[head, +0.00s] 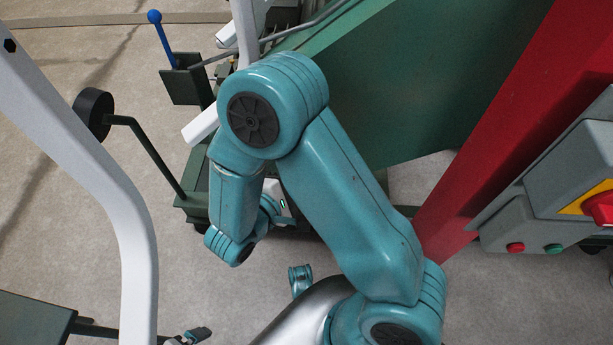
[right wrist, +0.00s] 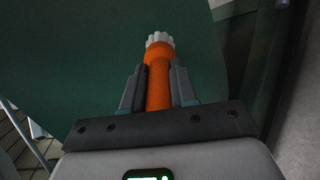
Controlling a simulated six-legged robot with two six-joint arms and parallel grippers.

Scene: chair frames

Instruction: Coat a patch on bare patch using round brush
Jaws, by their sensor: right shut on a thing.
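My right gripper (right wrist: 160,88) is shut on the round brush (right wrist: 159,75), seen in the right wrist view. The brush has an orange handle and pale bristles at its far end, pointing away from the gripper. A dark green surface (right wrist: 90,60) lies behind the bristles; I cannot tell whether they touch it. No bare patch can be made out.
A red beam (head: 520,110) runs diagonally at the right, beside a grey control box (head: 570,160) with a red switch. A blue-knobbed lever (head: 160,35) stands at upper left. A white curved frame (head: 100,190) crosses the left. Concrete floor (head: 60,240) shows between them.

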